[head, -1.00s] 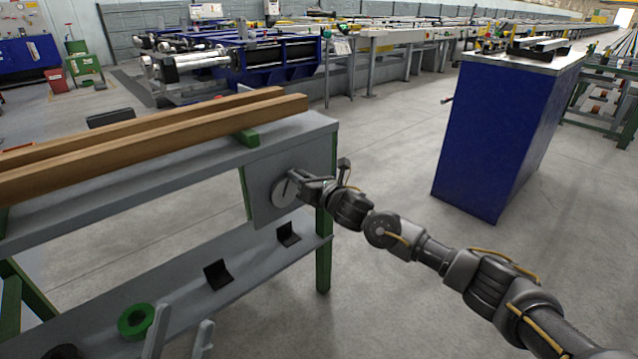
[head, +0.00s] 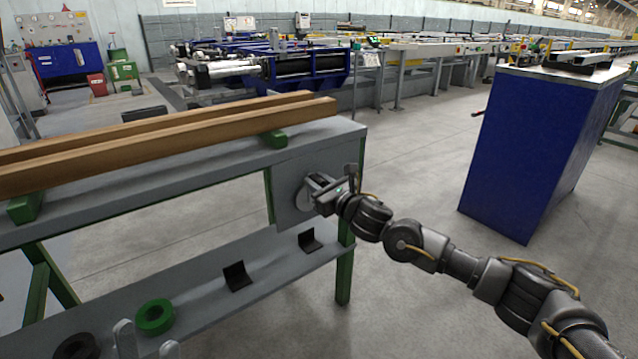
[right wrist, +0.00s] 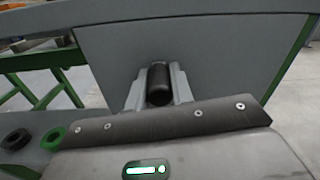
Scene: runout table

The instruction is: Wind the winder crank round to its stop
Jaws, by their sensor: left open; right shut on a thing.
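The winder crank has a pale round disc (head: 303,199) on the grey end plate (head: 286,222) of the runout table. Its black handle (right wrist: 159,85) shows in the right wrist view between the two grey fingers of my right gripper (right wrist: 156,92). In the head view my right gripper (head: 322,190) is shut on this handle in front of the disc and covers much of the crank. The stop cannot be made out. My left gripper (head: 148,344) shows only its two spread, empty fingertips at the bottom edge, in front of the lower shelf.
Two long wooden beams (head: 190,137) lie on the table top (head: 130,182). The lower shelf (head: 200,305) holds a green ring (head: 154,316), a dark ring (head: 76,347) and two black angle pieces (head: 237,276). A blue cabinet (head: 530,150) stands right, with clear floor between.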

